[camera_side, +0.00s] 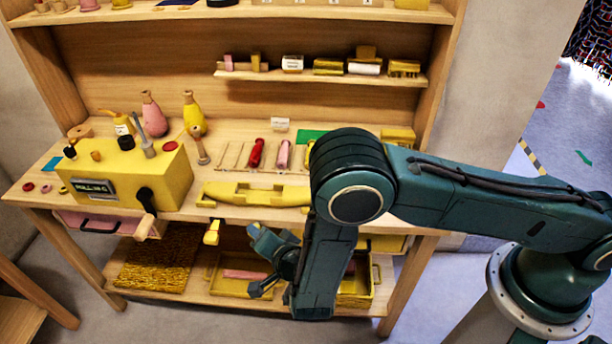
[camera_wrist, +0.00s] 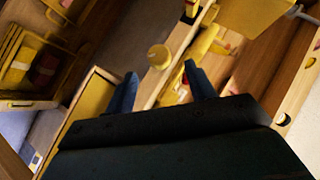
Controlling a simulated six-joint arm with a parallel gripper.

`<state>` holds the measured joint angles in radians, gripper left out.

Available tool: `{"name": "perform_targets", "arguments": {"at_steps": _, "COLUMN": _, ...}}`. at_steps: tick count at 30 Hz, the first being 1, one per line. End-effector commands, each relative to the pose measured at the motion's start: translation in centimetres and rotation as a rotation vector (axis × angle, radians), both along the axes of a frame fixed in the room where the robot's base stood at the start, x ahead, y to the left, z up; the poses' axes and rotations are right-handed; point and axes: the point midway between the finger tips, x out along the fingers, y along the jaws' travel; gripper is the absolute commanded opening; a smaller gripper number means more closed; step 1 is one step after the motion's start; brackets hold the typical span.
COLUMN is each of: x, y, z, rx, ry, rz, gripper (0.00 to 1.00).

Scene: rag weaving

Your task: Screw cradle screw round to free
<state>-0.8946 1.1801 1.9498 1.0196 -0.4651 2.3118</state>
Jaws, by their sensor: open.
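The yellow cradle (camera_side: 255,195) lies along the front of the bench top. A small yellow knob (camera_side: 212,232), which looks like the cradle screw, shows at the bench's front edge below the cradle's left end. In the wrist view a round yellow knob (camera_wrist: 158,56) sits ahead of and between my blue fingertips, apart from them. My gripper (camera_side: 257,264) is open and empty, in front of the bench, to the right of the knob and lower in the side view. Its two spread fingers also show in the wrist view (camera_wrist: 160,82). The screw's thread is hidden.
A yellow machine box (camera_side: 135,175) with a wooden-handled crank (camera_side: 147,226) stands left of the knob. Below are a woven mat (camera_side: 160,258) and yellow drawers (camera_side: 240,287) on the lower shelf. Tools, including a red-handled one (camera_side: 256,153), lie behind the cradle.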

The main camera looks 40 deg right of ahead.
Motion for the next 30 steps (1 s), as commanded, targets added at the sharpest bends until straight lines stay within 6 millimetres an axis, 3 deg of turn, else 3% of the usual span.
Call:
{"name": "perform_targets", "arguments": {"at_steps": 12, "x": 3.9, "y": -0.5, "z": -2.0, "rx": 0.001, "ry": 0.000, "rz": 0.000, "gripper": 0.55}}
{"name": "perform_targets", "arguments": {"at_steps": 24, "x": 4.3, "y": -0.6, "z": -2.3, "rx": 0.000, "ry": 0.000, "rz": 0.001, "gripper": 0.55}}
{"name": "perform_targets", "arguments": {"at_steps": 30, "x": 4.2, "y": -0.6, "z": -2.3, "rx": 0.000, "ry": 0.000, "rz": 0.001, "gripper": 0.18}}
